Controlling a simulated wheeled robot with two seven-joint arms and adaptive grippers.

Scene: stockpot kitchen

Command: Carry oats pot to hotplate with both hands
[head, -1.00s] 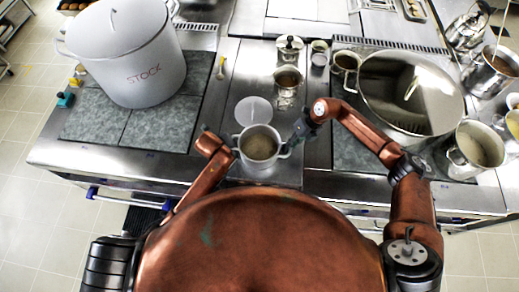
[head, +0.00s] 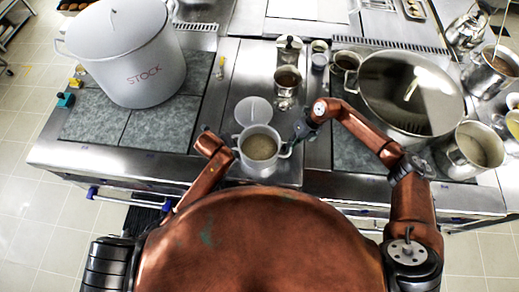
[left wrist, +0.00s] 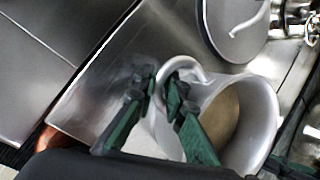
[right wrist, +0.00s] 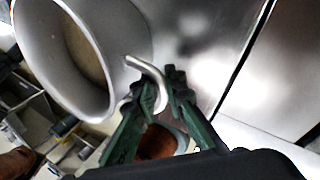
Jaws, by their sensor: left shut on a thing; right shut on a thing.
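The oats pot (head: 260,147) is a small light-metal pot with two side handles and beige contents. It is upright over the steel strip in front of my body. It also shows in the left wrist view (left wrist: 262,135) and the right wrist view (right wrist: 115,35). My left gripper (left wrist: 158,88) is shut on its left handle; in the head view its fingers are mostly hidden. My right gripper (right wrist: 160,86) is shut on the other handle and shows in the head view (head: 299,131). Grey hotplates flank the strip: the left one (head: 158,130) has bare front tiles, the right one (head: 350,150) carries pots.
A tall white STOCK pot (head: 130,65) covers the left hotplate's rear. A pale lid (head: 254,110) lies just behind the oats pot, with small metal vessels (head: 287,82) farther back. A wide steel pot (head: 410,95) and another pot (head: 470,150) crowd the right.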

